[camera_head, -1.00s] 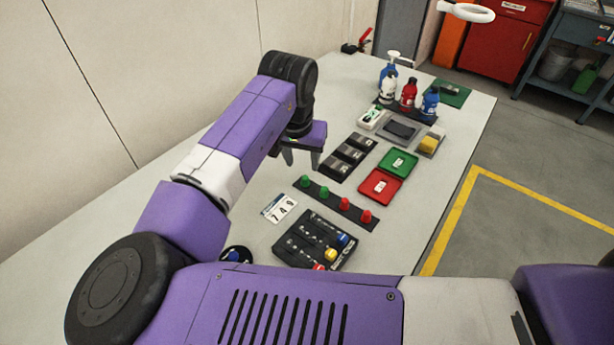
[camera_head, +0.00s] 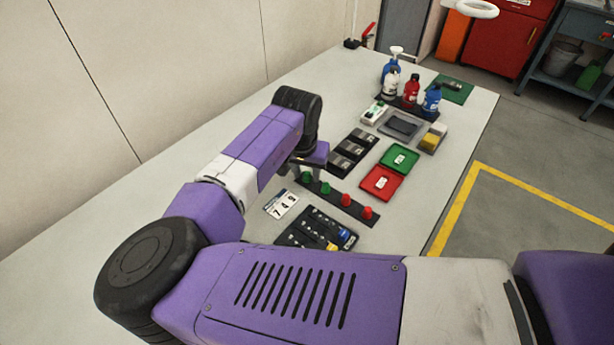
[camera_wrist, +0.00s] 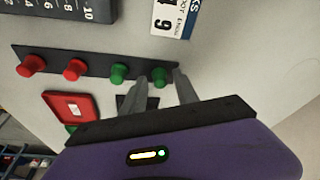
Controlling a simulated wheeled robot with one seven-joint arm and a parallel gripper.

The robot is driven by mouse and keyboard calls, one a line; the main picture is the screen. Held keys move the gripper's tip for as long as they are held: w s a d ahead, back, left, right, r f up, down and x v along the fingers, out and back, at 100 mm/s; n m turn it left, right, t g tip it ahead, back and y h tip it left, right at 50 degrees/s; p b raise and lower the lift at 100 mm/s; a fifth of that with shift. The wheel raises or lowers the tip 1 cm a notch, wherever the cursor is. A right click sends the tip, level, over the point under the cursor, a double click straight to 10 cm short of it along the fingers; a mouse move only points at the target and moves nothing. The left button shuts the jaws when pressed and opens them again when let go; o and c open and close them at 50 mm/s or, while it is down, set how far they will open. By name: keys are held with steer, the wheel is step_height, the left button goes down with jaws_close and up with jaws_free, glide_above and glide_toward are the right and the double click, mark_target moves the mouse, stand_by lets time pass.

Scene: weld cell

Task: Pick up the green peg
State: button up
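Two green pegs stand upright in a dark strip (camera_head: 336,194): an end green peg (camera_head: 306,178) and an inner green peg (camera_head: 325,188). In the wrist view the end green peg (camera_wrist: 160,77) appears between the fingertips, and the inner green peg (camera_wrist: 119,72) is just left of the fingers. My gripper (camera_wrist: 162,80) is open and points down over the strip's green end. It also shows in the head view (camera_head: 306,175), close to the end peg. I cannot tell whether a finger touches the peg.
Two red pegs (camera_head: 357,206) share the strip. A number card (camera_head: 281,204) and a black tray (camera_head: 318,229) lie nearby. Green (camera_head: 399,158) and red (camera_head: 381,183) trays lie to the right, a black compartment tray (camera_head: 353,152) behind. Bottles (camera_head: 411,92) stand farther back.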

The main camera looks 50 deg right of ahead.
jaws_close()
